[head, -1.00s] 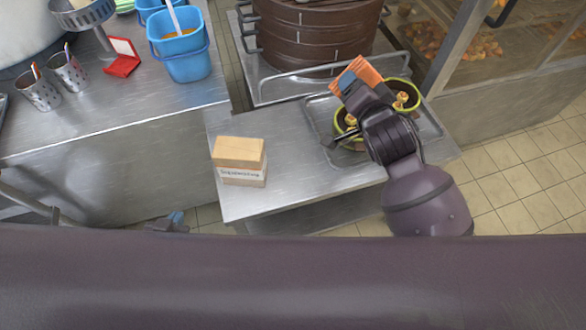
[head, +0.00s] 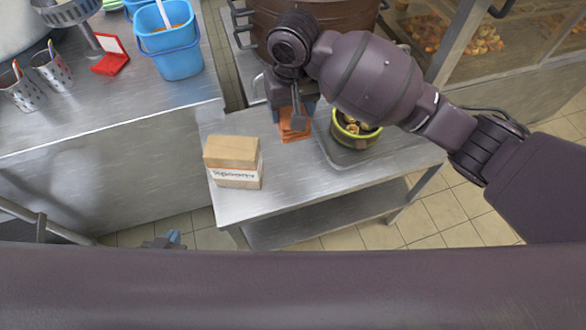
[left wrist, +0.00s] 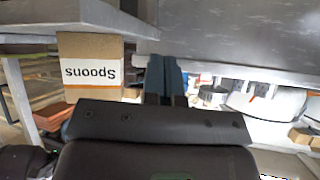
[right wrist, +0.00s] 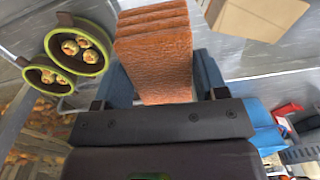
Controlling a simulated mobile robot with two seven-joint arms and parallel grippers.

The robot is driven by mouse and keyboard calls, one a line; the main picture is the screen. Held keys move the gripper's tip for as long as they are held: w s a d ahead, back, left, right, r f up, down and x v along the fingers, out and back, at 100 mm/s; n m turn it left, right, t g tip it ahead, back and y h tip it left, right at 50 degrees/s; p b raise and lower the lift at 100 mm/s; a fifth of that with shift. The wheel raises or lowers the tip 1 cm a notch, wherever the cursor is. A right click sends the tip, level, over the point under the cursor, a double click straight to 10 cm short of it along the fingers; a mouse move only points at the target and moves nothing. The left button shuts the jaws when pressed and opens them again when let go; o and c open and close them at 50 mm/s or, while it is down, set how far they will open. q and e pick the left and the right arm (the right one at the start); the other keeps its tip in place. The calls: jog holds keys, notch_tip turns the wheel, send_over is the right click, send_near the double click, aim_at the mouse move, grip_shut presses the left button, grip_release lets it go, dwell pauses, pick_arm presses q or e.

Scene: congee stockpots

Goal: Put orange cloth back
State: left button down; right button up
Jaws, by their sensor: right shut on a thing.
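The folded orange cloth (head: 293,126) is at the back of the small steel table, under my right gripper (head: 292,108). My right gripper is shut on the cloth, which also shows between its blue fingers in the right wrist view (right wrist: 155,62). I cannot tell whether the cloth touches the table. My left gripper (head: 172,239) is low by the front edge, mostly hidden by my own body. In the left wrist view its fingers (left wrist: 165,68) are together with nothing seen between them.
A spoons box (head: 233,163) stands left of the cloth. A tray (head: 345,158) with green-rimmed bowls (head: 356,130) lies to the right, partly hidden by my right arm. A large brown pot (head: 335,25) stands behind. The table's front middle is clear.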

jog(key=shift+d, duration=0.15)
jog(key=shift+s+f, duration=0.1)
jog(key=shift+f, duration=0.3)
notch_tip(320, 180, down, 19)
jog(key=b, duration=0.5)
pick_arm(q)
jog(key=f, duration=0.2)
jog(key=w+f, duration=0.1)
jog(key=shift+w+d+f, duration=0.1)
jog(key=shift+d+f, duration=0.15)
jog(key=shift+d, duration=0.05)
pick_arm(e)
jog(key=o, duration=0.8)
